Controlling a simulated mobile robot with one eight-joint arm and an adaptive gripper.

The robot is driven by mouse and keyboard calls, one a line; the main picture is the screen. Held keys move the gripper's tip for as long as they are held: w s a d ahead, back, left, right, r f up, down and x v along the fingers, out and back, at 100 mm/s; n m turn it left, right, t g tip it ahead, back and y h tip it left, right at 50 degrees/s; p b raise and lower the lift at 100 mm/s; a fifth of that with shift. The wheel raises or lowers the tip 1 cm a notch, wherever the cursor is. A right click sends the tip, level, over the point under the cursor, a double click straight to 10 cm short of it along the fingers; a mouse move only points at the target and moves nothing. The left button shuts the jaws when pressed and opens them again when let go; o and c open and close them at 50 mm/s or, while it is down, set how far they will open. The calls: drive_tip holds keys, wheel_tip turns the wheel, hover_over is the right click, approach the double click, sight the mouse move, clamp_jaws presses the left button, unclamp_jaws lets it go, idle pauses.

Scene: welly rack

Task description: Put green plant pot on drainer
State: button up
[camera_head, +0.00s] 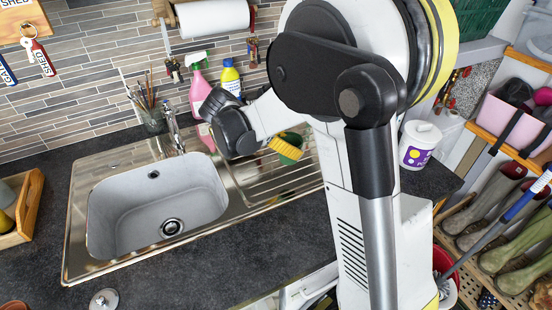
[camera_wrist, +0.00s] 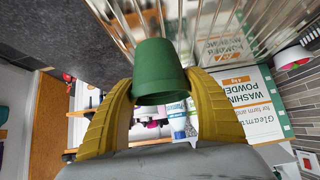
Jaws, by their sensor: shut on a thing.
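The green plant pot (camera_wrist: 160,65) is between the yellow fingers of my gripper (camera_wrist: 160,78) in the wrist view. The fingers press on both its sides, near the wider rim. In the head view the pot (camera_head: 291,150) shows partly behind a yellow finger of my gripper (camera_head: 280,147). The drainer (camera_head: 262,187) is the ridged steel area right of the sink, and my gripper is over its back part. Its metal ridges show close beyond the pot's narrow end in the wrist view. I cannot tell whether the pot touches the drainer.
The sink basin (camera_head: 155,205) is empty, left of the drainer. A white tub (camera_head: 418,145) stands right of my arm. The drainer's front part is clear.

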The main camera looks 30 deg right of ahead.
drive_tip(key=w+f, duration=0.1)
drive_tip(key=w, duration=0.1)
drive_tip(key=w+f+b, duration=0.1)
drive_tip(key=w, duration=0.1)
drive_tip(key=w+a+f, duration=0.1)
drive_tip(key=w+f, duration=0.1)
drive_tip(key=shift+w+a+b, duration=0.1)
drive_tip(key=shift+w+b, duration=0.05)
drive_tip(key=shift+b, duration=0.2)
drive_tip(key=shift+f+b, duration=0.85)
drive_tip(key=shift+f, duration=1.1)
drive_tip(key=shift+f, duration=0.2)
drive_tip(key=o, duration=0.9)
drive_tip(key=shift+o, duration=0.4)
drive_tip(key=shift+r, duration=0.15)
